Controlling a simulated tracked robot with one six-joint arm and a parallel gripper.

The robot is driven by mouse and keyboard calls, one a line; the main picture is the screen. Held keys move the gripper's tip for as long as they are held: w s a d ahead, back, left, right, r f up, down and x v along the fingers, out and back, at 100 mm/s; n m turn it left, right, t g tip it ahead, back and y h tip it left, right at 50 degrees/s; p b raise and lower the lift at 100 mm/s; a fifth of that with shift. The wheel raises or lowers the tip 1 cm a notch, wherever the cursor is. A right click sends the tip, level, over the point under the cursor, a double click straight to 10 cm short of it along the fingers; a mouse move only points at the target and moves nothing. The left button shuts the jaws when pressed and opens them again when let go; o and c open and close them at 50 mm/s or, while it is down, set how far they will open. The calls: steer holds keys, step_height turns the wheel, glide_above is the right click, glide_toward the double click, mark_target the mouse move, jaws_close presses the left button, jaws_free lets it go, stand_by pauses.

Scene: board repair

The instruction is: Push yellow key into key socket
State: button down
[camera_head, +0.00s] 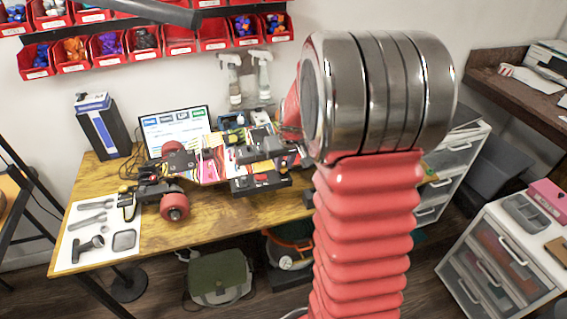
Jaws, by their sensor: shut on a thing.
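A skateboard-like board (212,166) with red wheels stands on the wooden workbench. A dark unit (262,183) with small coloured parts sits at its right end, low in front. My gripper (245,154) reaches in from the right over this end, partly hidden behind my red arm. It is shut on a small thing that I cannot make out. I cannot pick out the yellow key or the key socket at this size, nor tell whether the gripper's load touches the unit.
A monitor (174,129) and a dark box (104,132) stand behind the board. A white mat (75,243) with tools lies at the bench's left end. Two spray bottles (262,76) and red parts bins (72,58) are at the wall. Drawer units (510,250) stand at right.

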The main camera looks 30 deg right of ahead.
steer(key=shift+f, duration=0.9)
stand_by(1.9)
steer(key=c, duration=1.3)
jaws_free()
steer(key=shift+o, duration=0.2)
steer(key=shift+r, duration=1.6)
steer(key=shift+r, duration=2.95)
